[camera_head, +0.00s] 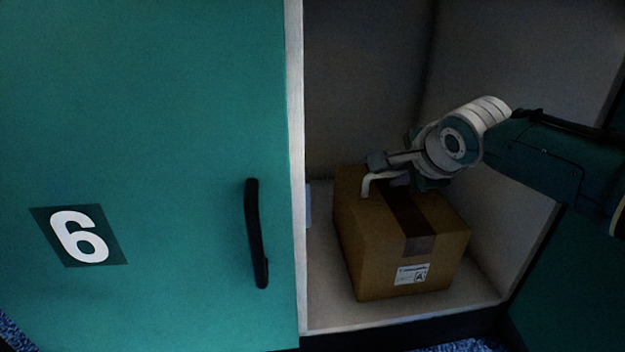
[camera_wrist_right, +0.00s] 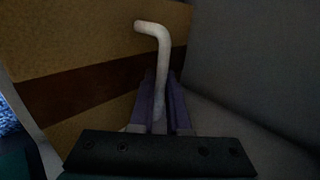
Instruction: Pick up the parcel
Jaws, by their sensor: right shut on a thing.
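The parcel (camera_head: 360,245) is a brown cardboard box with a darker tape strip and a white label on its front. It sits inside the open locker compartment, apparently on its floor. My right gripper (camera_head: 385,160) reaches in from the right above the box. In the right wrist view its fingers (camera_wrist_right: 163,110) are shut on the white bar (camera_wrist_right: 160,55), beside the parcel's taped face (camera_wrist_right: 90,50). My left gripper is not in view.
A teal locker door (camera_head: 150,130) marked 6, with a black handle (camera_head: 257,235), stands left of the compartment. A pale upright edge (camera_head: 296,170) separates them. The compartment's pale floor (camera_head: 330,310) is bare around the box. A pale piece lies behind the box at left.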

